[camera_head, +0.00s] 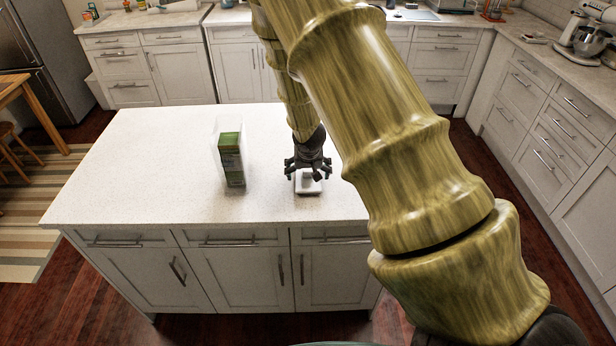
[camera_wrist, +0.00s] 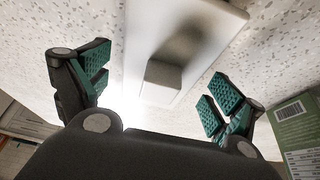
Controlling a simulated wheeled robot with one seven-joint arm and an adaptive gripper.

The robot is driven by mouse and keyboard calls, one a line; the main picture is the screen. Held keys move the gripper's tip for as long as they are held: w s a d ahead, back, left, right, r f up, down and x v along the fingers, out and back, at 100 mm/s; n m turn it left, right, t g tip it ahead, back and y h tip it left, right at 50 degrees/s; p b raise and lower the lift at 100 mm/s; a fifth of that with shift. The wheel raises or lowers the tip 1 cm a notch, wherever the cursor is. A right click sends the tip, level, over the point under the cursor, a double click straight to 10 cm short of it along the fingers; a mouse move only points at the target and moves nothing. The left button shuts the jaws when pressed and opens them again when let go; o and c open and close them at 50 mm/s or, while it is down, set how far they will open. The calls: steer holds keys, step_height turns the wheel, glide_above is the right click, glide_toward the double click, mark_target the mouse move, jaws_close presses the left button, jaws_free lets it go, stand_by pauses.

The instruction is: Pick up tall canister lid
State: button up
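The canister lid (camera_head: 308,187) is a white rectangular plate lying on the speckled white island top. In the wrist view the lid (camera_wrist: 205,22) shows a raised square knob (camera_wrist: 162,80) and a shadow across it. My gripper (camera_head: 307,172) hangs just above the lid, pointing down. In the wrist view its green-padded fingers (camera_wrist: 152,92) are spread wide, one to each side of the knob, with nothing between them held. A clear tall canister (camera_head: 216,130) with a green box (camera_head: 231,158) stands left of the lid in the head view.
The island top (camera_head: 130,165) is otherwise clear, with much free room at the left. In the wrist view the green box (camera_wrist: 298,125) is close beyond the right finger. My arm hides the island's right side in the head view. A stand mixer (camera_head: 585,35) sits on the far right counter.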

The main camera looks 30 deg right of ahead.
steer(key=c, duration=0.8)
steer(key=shift+o, duration=0.2)
steer(key=shift+r, duration=0.1)
